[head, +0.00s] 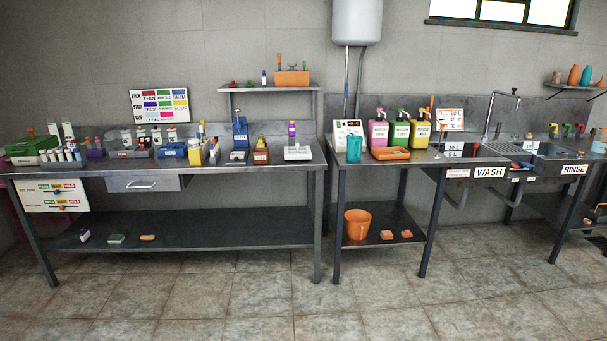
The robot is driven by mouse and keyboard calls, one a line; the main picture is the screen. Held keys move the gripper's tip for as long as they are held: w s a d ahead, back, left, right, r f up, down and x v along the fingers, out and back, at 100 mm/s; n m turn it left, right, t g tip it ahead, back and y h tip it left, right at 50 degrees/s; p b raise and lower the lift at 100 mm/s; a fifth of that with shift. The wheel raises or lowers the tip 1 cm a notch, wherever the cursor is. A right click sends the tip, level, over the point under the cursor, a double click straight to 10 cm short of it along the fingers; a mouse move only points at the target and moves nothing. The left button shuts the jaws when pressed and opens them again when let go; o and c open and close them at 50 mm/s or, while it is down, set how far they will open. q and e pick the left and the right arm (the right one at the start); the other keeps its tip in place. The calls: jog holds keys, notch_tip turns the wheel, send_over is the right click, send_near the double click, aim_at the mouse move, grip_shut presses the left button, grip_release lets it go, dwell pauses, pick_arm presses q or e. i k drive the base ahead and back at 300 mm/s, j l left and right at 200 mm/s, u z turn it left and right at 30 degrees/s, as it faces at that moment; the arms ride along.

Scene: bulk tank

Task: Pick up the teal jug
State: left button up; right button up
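A teal, cup-shaped vessel (354,149), which looks like the teal jug, stands upright near the front left of the right-hand metal bench (380,163). Its handle cannot be made out at this size. A white device with a dial (347,129) is right behind it, and an orange tray (390,153) lies just to its right. Neither of my grippers shows in the head view.
Pink (378,134), green (401,133) and yellow (421,127) pump bottles stand behind the tray. The left bench (240,169) is crowded with small bottles and boxes. An orange bucket (357,224) sits on the lower shelf. The tiled floor (240,310) in front is clear.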

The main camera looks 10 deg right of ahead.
aim_at(354, 153)
jog(key=i+z, duration=0.1)
jog(key=i, duration=1.1)
jog(key=i+j+z, duration=0.15)
jog(key=i, duration=1.05)
